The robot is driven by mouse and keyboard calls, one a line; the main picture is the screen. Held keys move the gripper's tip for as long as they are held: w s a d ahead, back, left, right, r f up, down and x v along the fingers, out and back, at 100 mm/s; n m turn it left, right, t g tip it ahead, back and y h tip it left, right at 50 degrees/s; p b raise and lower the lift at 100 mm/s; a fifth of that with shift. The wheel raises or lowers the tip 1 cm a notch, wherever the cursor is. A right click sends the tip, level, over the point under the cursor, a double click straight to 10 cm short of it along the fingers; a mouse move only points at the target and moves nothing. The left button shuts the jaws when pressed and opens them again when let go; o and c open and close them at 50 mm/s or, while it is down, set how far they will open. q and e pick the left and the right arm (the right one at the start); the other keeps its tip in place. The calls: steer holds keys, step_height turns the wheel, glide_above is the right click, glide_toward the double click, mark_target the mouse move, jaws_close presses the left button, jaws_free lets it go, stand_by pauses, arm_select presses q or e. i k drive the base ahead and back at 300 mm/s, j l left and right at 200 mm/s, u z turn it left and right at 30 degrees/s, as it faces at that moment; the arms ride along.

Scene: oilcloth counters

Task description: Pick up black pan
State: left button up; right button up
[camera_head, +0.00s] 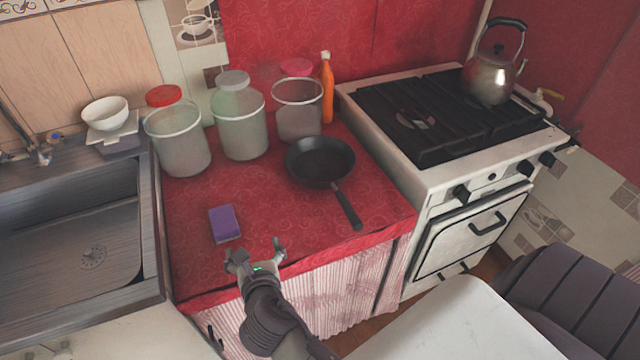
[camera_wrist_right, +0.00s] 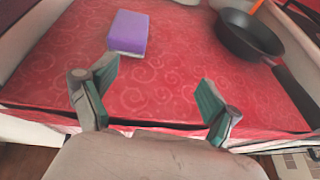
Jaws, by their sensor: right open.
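The black pan (camera_head: 320,160) lies on the red counter, its handle pointing toward the front right. It also shows at the upper right of the right wrist view (camera_wrist_right: 250,36), its handle partly cut off by the edge. My right gripper (camera_head: 256,256) is open and empty at the counter's front edge, to the left of and nearer than the pan's handle. Its two spread fingers show in the right wrist view (camera_wrist_right: 152,100) with nothing between them. My left gripper is not in view.
A purple sponge (camera_head: 224,223) lies just beyond my right gripper. Jars (camera_head: 240,125) and an orange bottle (camera_head: 327,88) stand behind the pan. A sink (camera_head: 75,225) is at left; a stove (camera_head: 445,125) with a kettle (camera_head: 490,78) is at right. The red counter (camera_head: 285,210) is clear between sponge and pan handle.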

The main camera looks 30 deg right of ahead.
mark_target(314, 162)
steer(key=z, duration=1.1)
